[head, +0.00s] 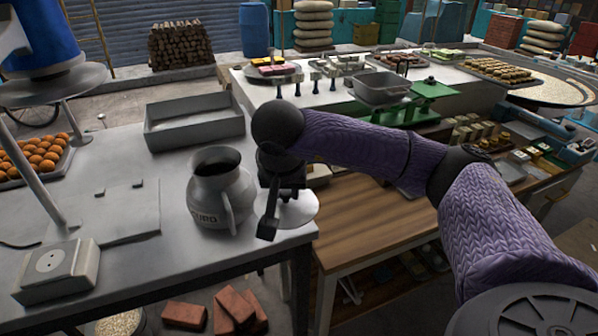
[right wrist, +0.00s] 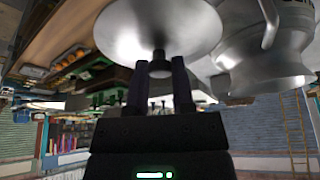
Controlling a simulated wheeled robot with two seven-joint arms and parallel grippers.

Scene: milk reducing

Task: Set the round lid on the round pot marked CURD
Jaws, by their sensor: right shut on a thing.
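The round pot marked CURD (head: 222,190) is a grey metal jug with a side handle. It stands upright and open-mouthed near the right edge of the grey table. My right gripper (head: 281,200) is just right of the pot, shut on the knob of the round lid (head: 302,210). The lid is a pale metal disc, held apart from the pot beside the table's corner. In the right wrist view, the fingers (right wrist: 158,80) grip the lid's dark knob, with the lid (right wrist: 125,28) beyond and the pot (right wrist: 262,72) beside it. My left gripper is not in view.
A grey rectangular tray (head: 195,135) lies behind the pot. A machine on legs with a blue body (head: 45,35) and a white control box (head: 57,270) stand at left. A wooden bench (head: 370,225) is at right.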

